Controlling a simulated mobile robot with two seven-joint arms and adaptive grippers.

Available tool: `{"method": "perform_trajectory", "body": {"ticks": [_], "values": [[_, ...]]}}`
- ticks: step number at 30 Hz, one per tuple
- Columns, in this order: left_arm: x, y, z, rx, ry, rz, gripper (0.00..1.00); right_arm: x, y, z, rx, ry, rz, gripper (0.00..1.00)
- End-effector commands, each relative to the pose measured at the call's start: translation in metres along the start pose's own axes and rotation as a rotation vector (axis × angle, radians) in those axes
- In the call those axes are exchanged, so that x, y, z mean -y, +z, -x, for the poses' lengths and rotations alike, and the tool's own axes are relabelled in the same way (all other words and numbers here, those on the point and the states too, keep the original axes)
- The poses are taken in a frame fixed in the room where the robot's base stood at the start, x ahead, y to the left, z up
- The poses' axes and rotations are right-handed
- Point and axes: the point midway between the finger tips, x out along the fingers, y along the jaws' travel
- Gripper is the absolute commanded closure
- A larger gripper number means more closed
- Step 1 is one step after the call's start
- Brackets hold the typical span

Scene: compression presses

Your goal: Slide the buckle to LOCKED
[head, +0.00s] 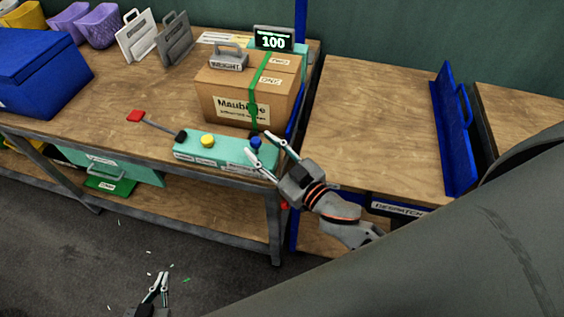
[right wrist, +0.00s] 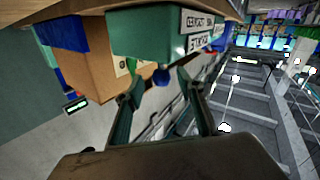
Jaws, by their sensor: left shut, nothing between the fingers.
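A cardboard box (head: 222,97) stands on the workbench with a green strap (head: 258,75) around it. A small dark green piece on the strap's front (head: 252,109) may be the buckle; I cannot read a LOCKED mark. My right gripper (head: 260,144) is open, its fingertips by the blue knob (head: 256,142) on the teal panel's right end. In the right wrist view the blue knob (right wrist: 161,77) shows between the open fingers; I cannot tell whether they touch it. My left gripper (head: 160,281) is shut and empty, low over the floor.
The teal panel (head: 222,151) also carries a yellow knob (head: 207,140) and a lever with a red end (head: 135,116). A grey weight (head: 229,60) sits on the box. A display (head: 273,39) reading 100 stands behind. A blue gate (head: 452,130) stands on the right table (head: 375,120), otherwise mostly clear.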

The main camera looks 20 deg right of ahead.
Motion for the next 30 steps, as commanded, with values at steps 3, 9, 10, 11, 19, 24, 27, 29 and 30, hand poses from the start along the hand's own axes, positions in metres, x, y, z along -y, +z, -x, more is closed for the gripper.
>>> {"method": "perform_trajectory", "body": {"ticks": [3, 9, 10, 11, 19, 24, 27, 29, 30], "values": [[0.0, 0.0, 0.0, 0.0, 0.0, 0.001, 1.0, 0.0, 0.002, 0.024, 0.004, 0.0, -0.002, 0.62], [0.0, 0.0, 0.0, -0.001, 0.0, 0.001, 1.0, 0.0, 0.002, 0.06, 0.005, 0.001, -0.001, 0.62], [0.0, 0.0, 0.0, -0.001, 0.0, 0.001, 1.0, 0.0, 0.002, 0.065, 0.005, 0.001, -0.001, 0.62], [0.0, 0.0, 0.0, -0.001, 0.0, 0.001, 1.0, 0.0, 0.001, 0.07, 0.004, 0.001, -0.001, 0.62], [0.0, 0.0, 0.0, -0.001, 0.0, 0.002, 1.0, 0.0, 0.001, 0.093, 0.002, 0.001, 0.001, 0.62], [0.0, 0.0, 0.0, -0.001, 0.0, 0.002, 1.0, -0.001, 0.0, 0.096, 0.001, 0.001, 0.001, 0.62], [0.0, -0.001, 0.0, -0.001, 0.0, 0.002, 1.0, -0.001, 0.0, 0.095, 0.001, 0.001, 0.001, 0.62], [0.0, -0.001, 0.0, -0.001, 0.0, 0.002, 1.0, -0.001, 0.0, 0.095, 0.001, 0.001, 0.001, 0.62], [0.0, -0.001, 0.0, -0.001, 0.0, 0.002, 1.0, -0.001, 0.0, 0.095, 0.001, 0.001, 0.001, 0.62]]}}
